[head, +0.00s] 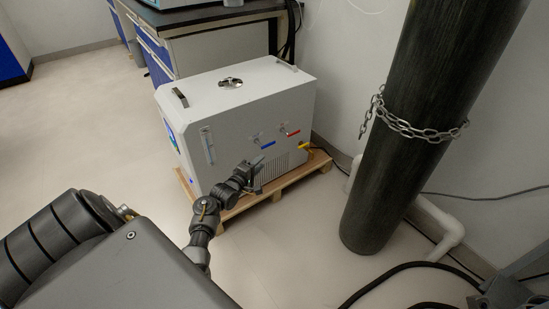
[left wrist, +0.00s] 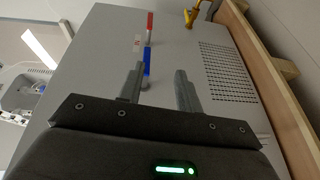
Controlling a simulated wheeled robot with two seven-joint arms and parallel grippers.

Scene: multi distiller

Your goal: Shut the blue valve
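The blue valve handle (head: 267,144) is on the side panel of the white distiller (head: 240,100), below and left of the red handle (head: 292,133). My left gripper (head: 257,167) is just below the blue handle, in front of the panel. In the left wrist view, my left gripper (left wrist: 160,68) is open with nothing between its fingers. The blue handle (left wrist: 147,62) shows there close to the left fingertip, lying along the finger direction. Whether they touch cannot be told. My right gripper is not in view.
The distiller stands on a wooden pallet (head: 240,209). A dark gas cylinder (head: 395,150) with a chain (head: 412,130) stands at right. Open floor (head: 290,235) lies between.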

